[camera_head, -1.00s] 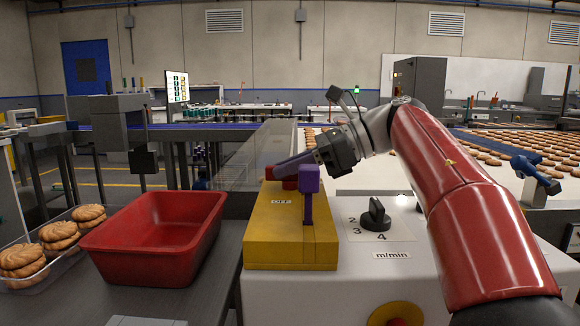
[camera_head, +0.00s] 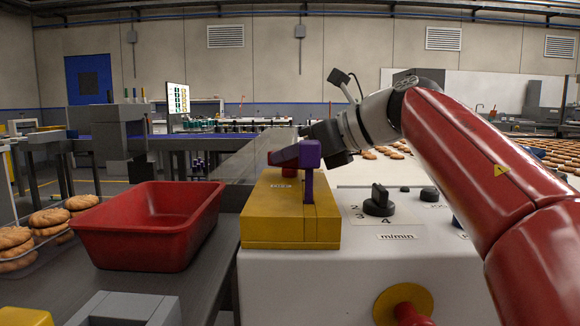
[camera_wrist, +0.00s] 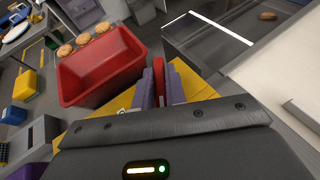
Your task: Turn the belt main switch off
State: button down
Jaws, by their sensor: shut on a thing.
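The switch is a yellow box (camera_head: 265,212) with a red lever (camera_head: 285,158) on top, at the middle of the head view. A small label on its face is too blurred to read. My gripper (camera_head: 308,165) has purple fingers and is at the top of the box, shut on the red lever. In the wrist view my gripper (camera_wrist: 161,88) has a purple finger on each side of the red lever (camera_wrist: 160,78), with the yellow box (camera_wrist: 113,104) behind. The fingers hide part of the lever, and its exact position is hard to tell.
A black dial (camera_head: 379,203) and a red button on a yellow disc (camera_head: 410,312) are right of the box. A grey item (camera_head: 125,308) lies in front.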

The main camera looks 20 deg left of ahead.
jog(key=shift+m+t+h, duration=0.8)
jog(key=shift+m+t, duration=0.8)
jog(key=shift+t, duration=0.2)
jog(key=c, duration=1.4)
grip_release()
jog(key=shift+c, duration=0.2)
